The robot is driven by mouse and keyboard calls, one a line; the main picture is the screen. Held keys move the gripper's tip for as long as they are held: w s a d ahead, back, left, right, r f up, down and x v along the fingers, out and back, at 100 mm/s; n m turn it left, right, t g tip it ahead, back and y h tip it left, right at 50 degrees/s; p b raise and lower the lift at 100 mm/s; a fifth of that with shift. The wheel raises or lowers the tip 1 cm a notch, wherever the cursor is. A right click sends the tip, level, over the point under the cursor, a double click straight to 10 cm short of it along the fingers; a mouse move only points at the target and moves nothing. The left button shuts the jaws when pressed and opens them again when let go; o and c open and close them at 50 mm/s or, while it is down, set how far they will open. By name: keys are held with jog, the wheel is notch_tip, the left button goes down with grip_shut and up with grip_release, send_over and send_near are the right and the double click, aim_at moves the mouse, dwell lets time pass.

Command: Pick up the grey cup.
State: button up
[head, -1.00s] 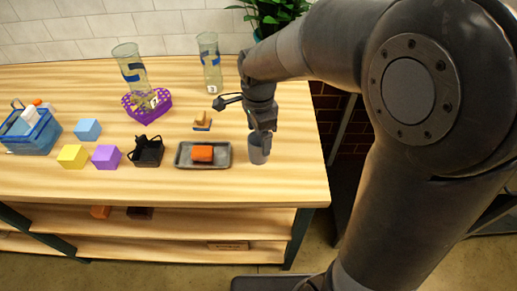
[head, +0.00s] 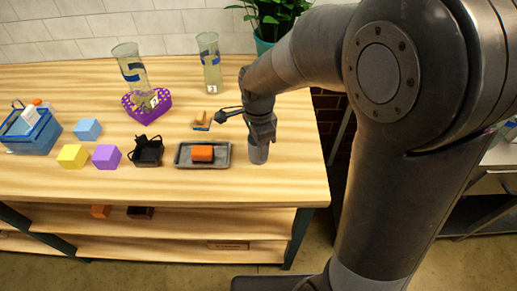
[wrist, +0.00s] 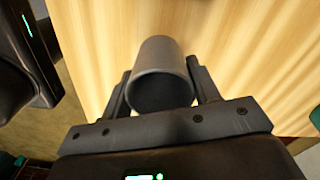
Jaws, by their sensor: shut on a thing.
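The grey cup (head: 258,155) stands upright at the right end of the wooden table, just right of the grey tray. My gripper (head: 260,141) is above it, with its fingers down around the cup's upper part. In the wrist view the grey cup (wrist: 161,72) sits between the two fingers of my gripper (wrist: 160,92), one on each side. The gripper is shut on the cup. The head view does not clearly show any gap between the cup's base and the table.
A black basket-like item (head: 147,151), a purple cube (head: 106,156) and a yellow cube (head: 73,156) are further left. Glass vases (head: 209,65) stand behind. The table's right edge is near.

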jog(key=shift+c, duration=1.2)
jog(key=shift+r, duration=0.1)
